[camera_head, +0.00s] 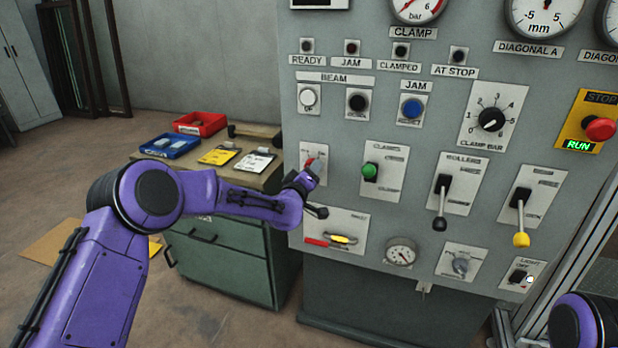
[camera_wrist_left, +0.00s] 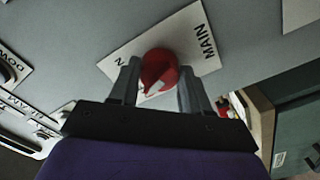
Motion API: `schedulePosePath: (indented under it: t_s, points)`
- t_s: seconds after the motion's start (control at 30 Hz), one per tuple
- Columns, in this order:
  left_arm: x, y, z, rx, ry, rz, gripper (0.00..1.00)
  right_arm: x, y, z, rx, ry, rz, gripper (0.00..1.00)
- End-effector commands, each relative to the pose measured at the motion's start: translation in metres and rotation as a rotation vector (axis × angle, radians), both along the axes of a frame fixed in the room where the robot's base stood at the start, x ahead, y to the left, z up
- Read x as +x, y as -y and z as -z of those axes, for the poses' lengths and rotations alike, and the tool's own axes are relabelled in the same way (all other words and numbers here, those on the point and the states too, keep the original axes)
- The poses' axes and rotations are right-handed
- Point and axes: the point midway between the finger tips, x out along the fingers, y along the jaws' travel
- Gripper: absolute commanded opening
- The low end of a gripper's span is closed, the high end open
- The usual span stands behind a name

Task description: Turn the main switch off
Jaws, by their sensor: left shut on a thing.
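The main switch is a red knob (camera_wrist_left: 159,72) on a white plate lettered MAIN (camera_wrist_left: 202,38) in the left wrist view. In the head view the red knob (camera_head: 310,162) shows at the panel's left edge, partly covered by my left gripper (camera_head: 308,174). In the left wrist view the two fingers of my left gripper (camera_wrist_left: 156,88) stand on either side of the knob, shut on it. The plate looks tilted in that view, and the knob's exact setting is hard to read. Part of my right arm shows at the lower right of the head view; its gripper is out of view.
The grey panel carries a green-knobbed lever (camera_head: 370,171), a black-knobbed lever (camera_head: 440,222), a yellow-knobbed lever (camera_head: 521,239) and a red stop button (camera_head: 600,129). A green cabinet (camera_head: 222,262) with red (camera_head: 200,123) and blue (camera_head: 170,146) trays stands left of the panel, close behind my left arm.

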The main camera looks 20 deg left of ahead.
Motion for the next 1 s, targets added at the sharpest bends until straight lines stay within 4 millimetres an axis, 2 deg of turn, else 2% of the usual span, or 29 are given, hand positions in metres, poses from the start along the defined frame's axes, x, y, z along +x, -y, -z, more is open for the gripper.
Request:
schedulePosePath:
  t_s: [0.1, 0.4, 0.93, 0.97, 1.0]
  points:
    - [-0.0001, -0.0002, 0.0021, -0.072, -0.002, -0.001, 0.17, 0.0000, 0.0000, 0.0076, 0.000, 0.000, 0.000, 0.43]
    - [-0.0002, 0.0003, 0.0010, -0.180, -0.008, 0.000, 0.17, 0.0000, 0.0000, 0.0140, 0.000, 0.000, 0.000, 0.43]
    - [-0.0003, 0.0003, 0.0003, -0.204, -0.008, 0.000, 0.17, 0.0000, 0.0000, 0.0148, 0.000, 0.000, 0.000, 0.43]
    - [-0.0003, 0.0003, 0.0003, -0.204, -0.008, 0.000, 0.50, 0.0000, 0.0000, 0.0148, 0.000, 0.000, 0.000, 0.43]
    - [-0.0003, 0.0003, 0.0003, -0.203, -0.008, 0.000, 0.63, 0.0000, 0.0000, 0.0148, 0.000, 0.000, 0.000, 0.43]
